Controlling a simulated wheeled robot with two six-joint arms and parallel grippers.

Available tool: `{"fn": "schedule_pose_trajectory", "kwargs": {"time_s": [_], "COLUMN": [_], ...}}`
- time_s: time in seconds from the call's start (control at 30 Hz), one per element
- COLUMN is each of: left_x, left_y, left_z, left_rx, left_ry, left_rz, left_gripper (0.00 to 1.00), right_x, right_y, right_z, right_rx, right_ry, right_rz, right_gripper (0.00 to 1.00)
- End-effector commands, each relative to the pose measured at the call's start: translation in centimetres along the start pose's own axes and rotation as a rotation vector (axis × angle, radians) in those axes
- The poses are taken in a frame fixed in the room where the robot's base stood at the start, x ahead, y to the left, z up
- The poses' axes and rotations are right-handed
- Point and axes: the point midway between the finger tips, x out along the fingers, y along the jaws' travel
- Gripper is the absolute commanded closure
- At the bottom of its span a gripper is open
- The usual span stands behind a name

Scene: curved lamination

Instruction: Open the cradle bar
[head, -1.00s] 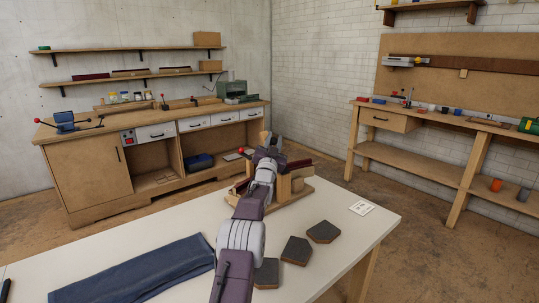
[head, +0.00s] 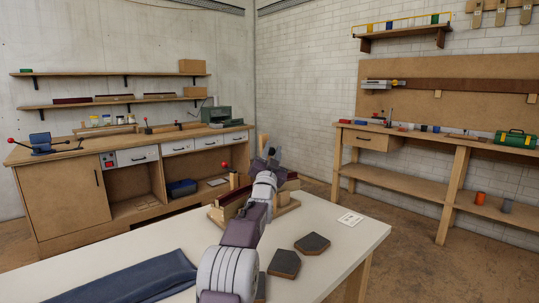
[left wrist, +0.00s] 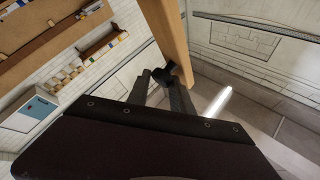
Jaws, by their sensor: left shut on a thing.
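The wooden cradle (head: 285,209) stands on the white table, partly hidden behind my left arm. A pale wooden bar (head: 264,143) rises steeply above it; the bar also shows as a wooden beam in the left wrist view (left wrist: 166,35). My left gripper (head: 270,156) is at this bar, shut on it; its fingers (left wrist: 167,82) meet the beam's lower end in the left wrist view. The exact contact is partly hidden. A red knob (head: 225,166) stands at the cradle's left side. My right gripper is out of view.
Dark flat pieces (head: 285,263) lie on the white table (head: 345,250) right of my arm. A blue cloth (head: 130,280) lies at front left, and a white card (head: 350,218) near the right edge. Benches line the walls beyond open floor.

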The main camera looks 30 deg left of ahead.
Motion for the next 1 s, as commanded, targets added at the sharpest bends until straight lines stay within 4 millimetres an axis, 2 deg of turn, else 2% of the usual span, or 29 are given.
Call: {"fn": "schedule_pose_trajectory", "kwargs": {"time_s": [0.03,0.5,0.53,0.6,1.0], "left_x": [-0.26,-0.32,-0.32,-0.32,-0.23], "left_y": [0.81,0.89,0.90,0.85,0.49], "left_z": [0.91,0.95,0.96,0.98,0.53], "left_rx": [-0.004,-0.004,-0.003,-0.003,-0.002], "left_ry": [-0.020,-0.022,-0.022,-0.022,-0.013], "left_rz": [0.014,0.015,0.015,0.014,0.007], "left_gripper": [1.00,1.00,0.71,0.52,0.51], "right_x": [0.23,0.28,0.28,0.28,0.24], "right_y": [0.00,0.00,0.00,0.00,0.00], "right_z": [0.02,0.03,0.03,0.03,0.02], "right_rx": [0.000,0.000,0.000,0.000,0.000], "right_ry": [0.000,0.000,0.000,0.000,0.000], "right_rz": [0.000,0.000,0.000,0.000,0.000], "right_gripper": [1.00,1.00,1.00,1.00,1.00]}}
